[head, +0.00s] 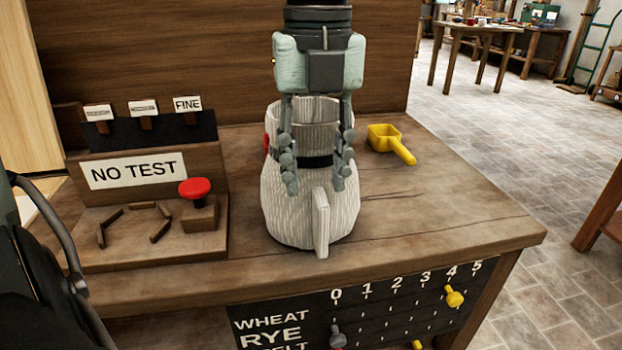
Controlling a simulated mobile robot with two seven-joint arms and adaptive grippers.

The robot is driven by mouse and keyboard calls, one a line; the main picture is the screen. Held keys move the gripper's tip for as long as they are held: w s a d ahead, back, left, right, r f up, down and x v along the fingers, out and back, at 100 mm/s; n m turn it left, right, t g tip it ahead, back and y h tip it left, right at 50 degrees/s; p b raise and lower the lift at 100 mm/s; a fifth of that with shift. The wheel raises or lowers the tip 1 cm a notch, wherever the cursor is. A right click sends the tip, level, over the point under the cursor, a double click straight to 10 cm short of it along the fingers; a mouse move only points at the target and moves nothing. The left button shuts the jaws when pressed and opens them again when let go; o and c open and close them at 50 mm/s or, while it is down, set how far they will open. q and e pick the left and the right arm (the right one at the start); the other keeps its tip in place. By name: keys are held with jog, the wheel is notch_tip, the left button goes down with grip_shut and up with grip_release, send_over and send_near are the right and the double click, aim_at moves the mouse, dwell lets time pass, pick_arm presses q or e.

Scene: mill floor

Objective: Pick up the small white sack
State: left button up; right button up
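The small white sack (285,215) stands upright on the wooden bench in the head view. It has a ribbed open neck, a dark band around the neck, a pale tag on its front and a bit of red at its left side. My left gripper (315,184) points down from above, with its two fingers apart in front of the neck and upper body. Sack cloth and band show between the fingers. Whether either finger touches the sack is unclear. My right gripper is not in view.
A yellow scoop (385,138) lies on the bench (440,225) right of the sack. Left is a wooden stand with a "NO TEST" sign (137,170) and a red knob (195,188). A wooden panel (200,50) rises behind.

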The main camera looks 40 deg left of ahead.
aim_at(320, 194)
pick_arm(q)
jog(key=f, duration=0.4)
jog(key=shift+w+d+f, duration=0.15)
jog(key=shift+d+f, duration=0.05)
jog(key=shift+f, duration=0.4)
jog(key=shift+c, duration=0.3)
grip_shut()
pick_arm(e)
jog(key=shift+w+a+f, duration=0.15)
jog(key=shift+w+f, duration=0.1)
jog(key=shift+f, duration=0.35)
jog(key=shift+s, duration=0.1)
pick_arm(q)
jog(key=shift+w, duration=0.1)
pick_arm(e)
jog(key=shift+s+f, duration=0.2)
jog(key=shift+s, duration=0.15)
